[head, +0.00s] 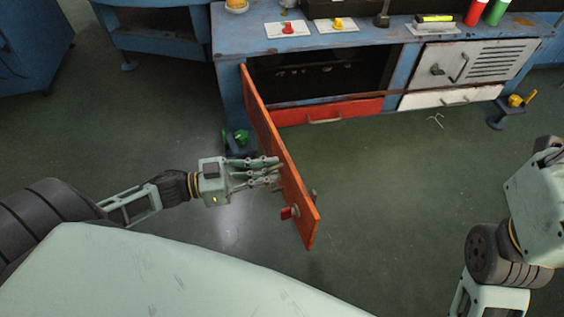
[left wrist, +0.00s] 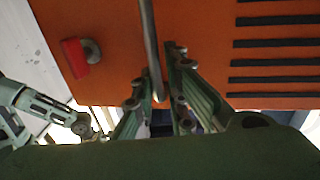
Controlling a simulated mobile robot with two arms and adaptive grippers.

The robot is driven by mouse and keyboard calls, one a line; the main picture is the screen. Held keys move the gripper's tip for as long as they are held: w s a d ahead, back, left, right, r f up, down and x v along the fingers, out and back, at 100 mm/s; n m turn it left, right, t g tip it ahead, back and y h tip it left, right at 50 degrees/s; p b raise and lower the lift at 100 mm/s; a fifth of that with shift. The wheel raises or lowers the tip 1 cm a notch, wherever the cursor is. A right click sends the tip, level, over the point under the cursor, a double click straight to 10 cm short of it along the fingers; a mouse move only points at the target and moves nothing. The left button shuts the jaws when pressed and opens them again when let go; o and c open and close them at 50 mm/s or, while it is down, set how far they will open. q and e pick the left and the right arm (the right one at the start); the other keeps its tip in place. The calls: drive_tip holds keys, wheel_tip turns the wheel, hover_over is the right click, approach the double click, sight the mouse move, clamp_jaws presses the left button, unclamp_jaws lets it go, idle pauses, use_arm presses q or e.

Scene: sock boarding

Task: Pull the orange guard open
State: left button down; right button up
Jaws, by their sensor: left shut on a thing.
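The orange guard (head: 272,140) is a flat panel that stands swung out from the left side of the blue bench's dark opening (head: 320,80). My left gripper (head: 278,170) is at the guard's outer part, on its left side in the head view. In the left wrist view, the guard (left wrist: 200,25) shows dark slots, a red latch (left wrist: 75,58) and a grey bar handle (left wrist: 149,40). My left gripper (left wrist: 157,92) is shut on this handle, one finger on each side. My right arm shows at the right of the head view, but its gripper does not.
The blue bench (head: 225,45) carries red and yellow buttons on plates and several bottles. A red drawer (head: 340,111) lies below the opening. A white vented door (head: 490,65) is to the right. The green floor (head: 390,190) right of the guard is clear.

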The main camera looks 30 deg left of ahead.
use_arm(q)
drive_tip(key=shift+m+g+h, duration=0.3)
drive_tip(key=shift+s+d+f+p+v, duration=0.1)
drive_tip(key=shift+p+v, duration=0.1)
drive_tip(key=shift+v, duration=0.75)
drive_tip(key=shift+s+d+f+p+v, duration=0.15)
drive_tip(key=shift+p+v, duration=0.1)
drive_tip(key=shift+v, duration=0.7)
drive_tip(key=shift+s+p+v, duration=0.1)
drive_tip(key=shift+p+v, duration=0.1)
drive_tip(key=shift+v, duration=0.75)
drive_tip(key=c, duration=1.8)
unclamp_jaws()
drive_tip(key=shift+w+r, duration=0.1)
drive_tip(key=shift+c, duration=0.2)
drive_tip(key=shift+a, duration=0.1)
drive_tip(key=v, duration=1.2)
drive_tip(key=shift+r, duration=0.1)
